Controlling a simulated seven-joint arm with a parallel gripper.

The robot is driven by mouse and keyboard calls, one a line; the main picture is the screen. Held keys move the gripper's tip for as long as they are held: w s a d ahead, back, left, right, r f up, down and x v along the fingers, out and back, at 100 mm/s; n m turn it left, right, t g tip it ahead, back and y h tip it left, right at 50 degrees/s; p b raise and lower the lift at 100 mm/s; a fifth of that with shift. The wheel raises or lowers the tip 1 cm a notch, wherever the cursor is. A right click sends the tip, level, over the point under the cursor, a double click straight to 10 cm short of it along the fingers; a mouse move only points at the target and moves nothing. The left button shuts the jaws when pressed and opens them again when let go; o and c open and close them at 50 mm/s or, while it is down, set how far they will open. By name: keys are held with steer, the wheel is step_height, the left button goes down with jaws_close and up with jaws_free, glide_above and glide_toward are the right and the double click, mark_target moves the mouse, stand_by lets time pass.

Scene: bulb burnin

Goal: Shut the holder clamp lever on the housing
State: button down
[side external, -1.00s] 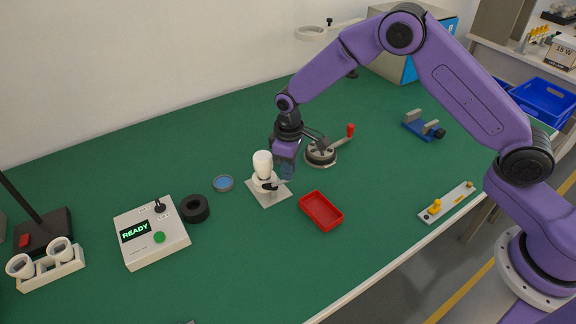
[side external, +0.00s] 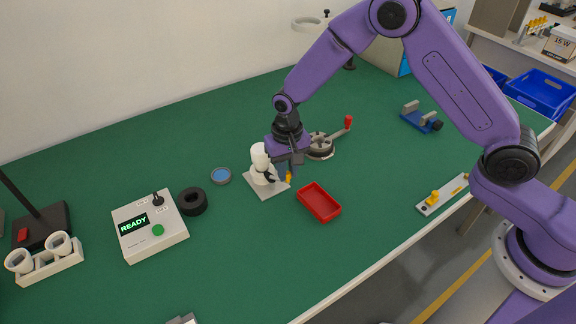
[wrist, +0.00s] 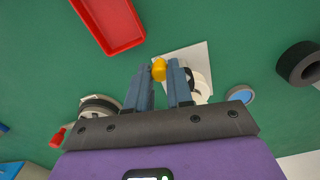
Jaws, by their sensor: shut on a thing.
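The housing (side external: 258,158) is a white upright piece on a light grey square plate (side external: 269,192); a black part shows at its side. In the wrist view the plate (wrist: 202,55) lies beyond my fingers, and the right finger partly covers the white housing (wrist: 201,88). A yellow knob (side external: 289,177), which looks like the end of the clamp lever, is at the right of the housing. My gripper (side external: 285,176) points down beside the housing. In the wrist view the yellow knob (wrist: 159,69) sits between its fingertips, and the jaws are shut on it. The lever's arm is mostly hidden.
A red tray (side external: 319,203) lies close by at the right front. A round grey fixture with a red-knobbed handle (side external: 320,148) stands behind my gripper.

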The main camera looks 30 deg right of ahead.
steer(key=shift+s+a+m, duration=0.1)
steer(key=shift+a+m, duration=0.05)
steer(key=shift+m, duration=0.35)
steer(key=c, duration=1)
jaws_free()
step_height(320, 180, up, 18)
steer(key=shift+f, duration=0.25)
steer(key=s+d+n, duration=0.5)
steer(key=s, duration=0.5)
steer(key=s+d+n, duration=0.5)
steer(key=s, duration=0.6)
steer(key=s+d+n, duration=0.5)
steer(key=s+d, duration=0.1)
steer(key=s, duration=0.5)
steer(key=shift+s, duration=0.15)
